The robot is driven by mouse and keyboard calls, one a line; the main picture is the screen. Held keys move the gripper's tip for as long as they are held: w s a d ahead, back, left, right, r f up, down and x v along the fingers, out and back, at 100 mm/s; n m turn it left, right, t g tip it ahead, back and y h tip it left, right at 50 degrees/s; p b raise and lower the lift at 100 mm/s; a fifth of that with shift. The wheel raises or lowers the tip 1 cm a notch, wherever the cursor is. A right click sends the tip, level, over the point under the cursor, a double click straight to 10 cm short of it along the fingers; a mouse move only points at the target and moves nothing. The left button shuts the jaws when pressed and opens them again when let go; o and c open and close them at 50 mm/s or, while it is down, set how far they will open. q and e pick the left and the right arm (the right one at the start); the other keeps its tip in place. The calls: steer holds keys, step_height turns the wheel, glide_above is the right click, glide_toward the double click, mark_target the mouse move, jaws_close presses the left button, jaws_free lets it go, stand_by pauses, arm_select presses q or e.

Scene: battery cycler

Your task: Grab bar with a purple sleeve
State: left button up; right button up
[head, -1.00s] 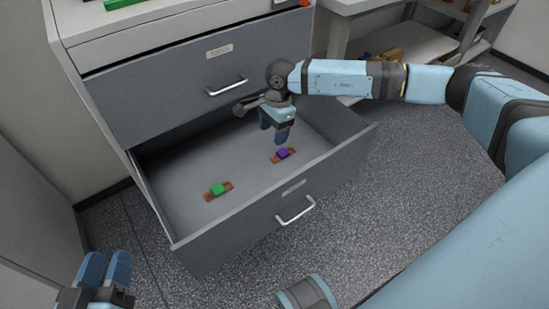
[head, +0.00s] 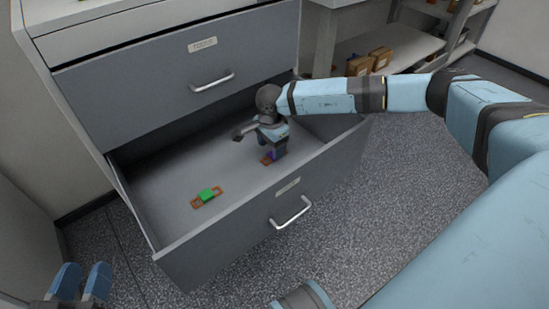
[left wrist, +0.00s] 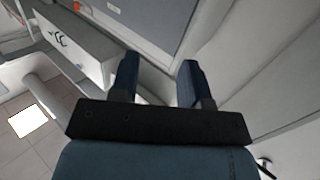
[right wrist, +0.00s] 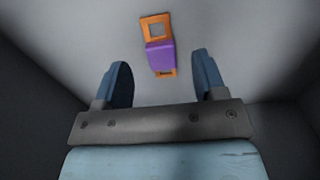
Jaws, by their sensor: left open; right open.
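The bar with the purple sleeve (right wrist: 160,55) lies on the drawer floor, its orange-brown ends showing past the sleeve. In the head view the purple-sleeved bar (head: 268,158) is partly hidden by my right gripper (head: 272,150), which is down inside the drawer. In the right wrist view the bar lies ahead of and between the open fingers of my right gripper (right wrist: 160,85), not gripped. My left gripper (head: 82,283) is open and empty at the lower left, outside the drawer; its fingers also show in the left wrist view (left wrist: 158,80).
A similar bar with a green sleeve (head: 207,195) lies to the left in the open grey drawer (head: 150,190). The drawer's front wall (head: 250,215) and side walls surround my right gripper. A closed drawer (head: 150,85) is above. A shelf with boxes (head: 368,64) stands behind at right.

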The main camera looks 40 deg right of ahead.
mark_target(271, 155)
step_height(271, 155, down, 3)
steer(key=shift+a+f+b, duration=0.1)
steer(key=shift+b, duration=0.45)
arm_select(q)
steer(key=shift+w+a+r+m+t, duration=0.15)
steer(key=shift+w+a+m+t, duration=0.15)
steer(key=shift+w+m, duration=0.2)
arm_select(e)
steer(key=c, duration=1.1)
steer(key=shift+r, duration=0.2)
